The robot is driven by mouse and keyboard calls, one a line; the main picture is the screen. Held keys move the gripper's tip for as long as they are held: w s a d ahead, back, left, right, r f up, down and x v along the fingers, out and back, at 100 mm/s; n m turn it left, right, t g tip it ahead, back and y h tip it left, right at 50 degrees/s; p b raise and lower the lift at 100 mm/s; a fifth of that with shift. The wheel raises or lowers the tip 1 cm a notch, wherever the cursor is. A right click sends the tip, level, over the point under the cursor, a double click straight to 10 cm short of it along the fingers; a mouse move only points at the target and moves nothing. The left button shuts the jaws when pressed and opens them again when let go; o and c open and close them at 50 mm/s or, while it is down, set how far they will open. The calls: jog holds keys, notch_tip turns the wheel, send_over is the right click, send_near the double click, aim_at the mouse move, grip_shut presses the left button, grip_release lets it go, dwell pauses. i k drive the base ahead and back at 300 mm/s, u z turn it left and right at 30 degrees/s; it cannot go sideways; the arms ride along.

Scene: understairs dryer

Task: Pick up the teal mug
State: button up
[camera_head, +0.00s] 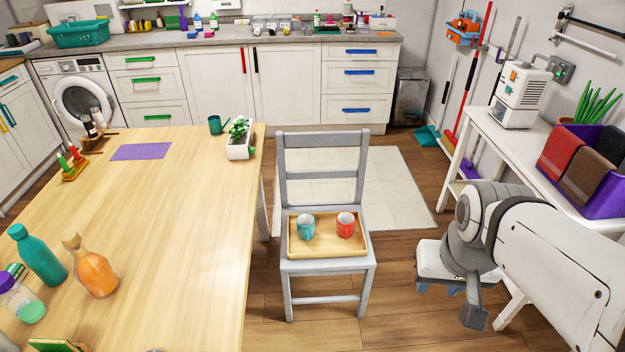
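A teal mug (306,227) stands upright on a light wooden tray (327,248). The tray rests on the seat of a grey chair (322,195) in the middle of the view. A red mug (345,226) stands to its right on the same tray, with a small gap between them. My gripper (472,308) hangs at the lower right, to the right of the chair and apart from the tray.
A long wooden table (175,220) stands left of the chair, with bottles, a white planter (240,145) and a small teal watering can (215,124). A white side table (500,150) with a purple bin (600,195) is at right.

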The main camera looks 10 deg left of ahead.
aim_at(306, 221)
jog(key=z, duration=0.2)
jog(key=i, duration=0.9)
jog(key=u, duration=0.1)
